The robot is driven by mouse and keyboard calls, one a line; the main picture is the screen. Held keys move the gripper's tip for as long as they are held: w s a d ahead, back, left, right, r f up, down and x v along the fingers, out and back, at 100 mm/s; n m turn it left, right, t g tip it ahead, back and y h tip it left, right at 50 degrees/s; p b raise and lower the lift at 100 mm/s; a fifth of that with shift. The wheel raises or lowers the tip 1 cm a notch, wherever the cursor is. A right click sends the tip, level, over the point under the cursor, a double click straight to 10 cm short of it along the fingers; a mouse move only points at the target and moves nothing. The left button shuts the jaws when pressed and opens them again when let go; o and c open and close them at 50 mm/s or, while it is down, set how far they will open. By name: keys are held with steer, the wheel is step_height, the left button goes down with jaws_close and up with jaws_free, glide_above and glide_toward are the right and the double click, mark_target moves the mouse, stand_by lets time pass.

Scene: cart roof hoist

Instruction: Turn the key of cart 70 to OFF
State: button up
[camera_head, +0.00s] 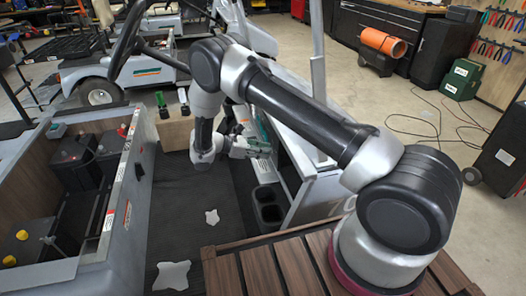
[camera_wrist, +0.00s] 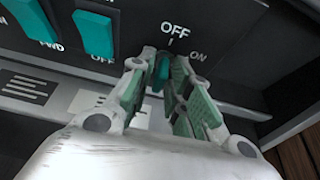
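In the wrist view, a teal key (camera_wrist: 161,72) sits in the dark switch panel (camera_wrist: 225,45), below a white OFF label (camera_wrist: 175,30) with a short tick mark. An ON label (camera_wrist: 197,56) is to its right. The key's upper end points roughly toward the OFF tick; its lower part is partly hidden by my fingers. My gripper (camera_wrist: 164,64) has its green-padded fingertips on either side of the key and looks shut on it. In the head view my gripper (camera_head: 256,148) is at the cart's panel, and the key cannot be made out.
Teal rocker switches (camera_wrist: 95,33) marked FWD and OFF are left of the key. The cart floor (camera_head: 195,225) holds two pale scraps. A cup holder (camera_head: 268,205) is below the panel. An open battery bay (camera_head: 85,165) is at left, a slatted wooden deck (camera_head: 270,272) in front.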

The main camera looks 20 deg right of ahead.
steer(key=shift+o, duration=0.2)
steer(key=v, duration=1.2)
steer(key=shift+a, duration=0.15)
